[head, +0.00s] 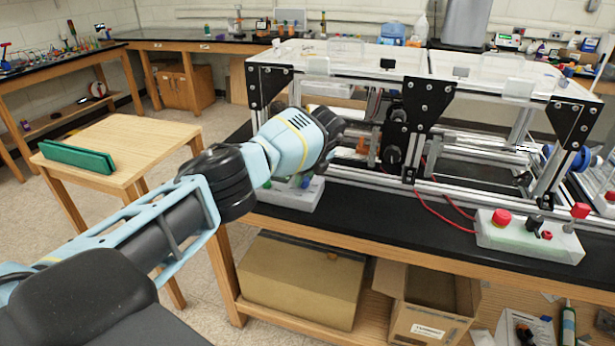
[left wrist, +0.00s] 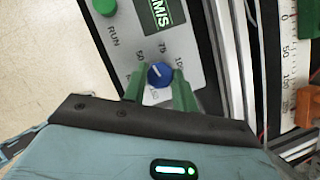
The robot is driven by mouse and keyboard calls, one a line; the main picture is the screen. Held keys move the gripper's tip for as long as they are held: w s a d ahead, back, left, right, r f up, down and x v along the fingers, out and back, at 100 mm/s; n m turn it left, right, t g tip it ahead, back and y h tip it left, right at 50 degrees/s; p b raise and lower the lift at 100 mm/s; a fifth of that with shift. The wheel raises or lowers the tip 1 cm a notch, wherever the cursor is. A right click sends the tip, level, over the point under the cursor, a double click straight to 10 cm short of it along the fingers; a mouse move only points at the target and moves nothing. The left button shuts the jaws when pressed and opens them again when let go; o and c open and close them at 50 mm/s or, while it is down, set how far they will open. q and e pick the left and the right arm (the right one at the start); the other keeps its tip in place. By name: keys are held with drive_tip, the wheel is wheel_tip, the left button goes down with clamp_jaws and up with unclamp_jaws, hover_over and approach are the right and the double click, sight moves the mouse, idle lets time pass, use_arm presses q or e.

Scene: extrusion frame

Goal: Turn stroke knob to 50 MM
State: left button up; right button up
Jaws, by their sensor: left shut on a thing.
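The blue stroke knob (left wrist: 159,75) sits on a grey panel (left wrist: 196,75) in the left wrist view, with 50, 75 and a partly hidden larger number printed around it. A thin white mark on the knob points up the picture, roughly between 50 and 75; its exact setting is too small to tell. My left gripper (left wrist: 158,82) has its green fingers on either side of the knob, shut on it. In the head view my left arm (head: 290,145) hides the fingers and knob above the white control box (head: 297,193). My right gripper is not in view.
A green RUN button (left wrist: 104,7) and a lit green display (left wrist: 163,14) are near the knob. The extrusion frame (head: 405,130) stands just behind my arm. A second control box (head: 525,240) with red knobs sits at the bench's front right. A wooden side table (head: 130,140) stands left.

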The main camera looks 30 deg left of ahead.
sight(313, 190)
use_arm(q)
drive_tip(key=shift+w+f+n+g+b, duration=0.15)
drive_tip(key=shift+n+g+b, duration=0.35)
drive_tip(key=shift+n, duration=0.7)
drive_tip(key=shift+n+b, duration=0.3)
drive_tip(key=shift+n, duration=0.1)
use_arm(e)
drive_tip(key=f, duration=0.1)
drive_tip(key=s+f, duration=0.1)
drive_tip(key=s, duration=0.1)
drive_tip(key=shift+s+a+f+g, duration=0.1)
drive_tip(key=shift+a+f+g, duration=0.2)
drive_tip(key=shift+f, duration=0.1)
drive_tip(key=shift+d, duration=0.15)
use_arm(q)
drive_tip(key=o, duration=1)
drive_tip(key=shift+p+v, duration=0.35)
drive_tip(key=shift+v, duration=3.7)
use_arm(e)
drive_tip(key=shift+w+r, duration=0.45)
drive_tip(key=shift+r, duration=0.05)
use_arm(q)
drive_tip(key=shift+d, duration=0.1)
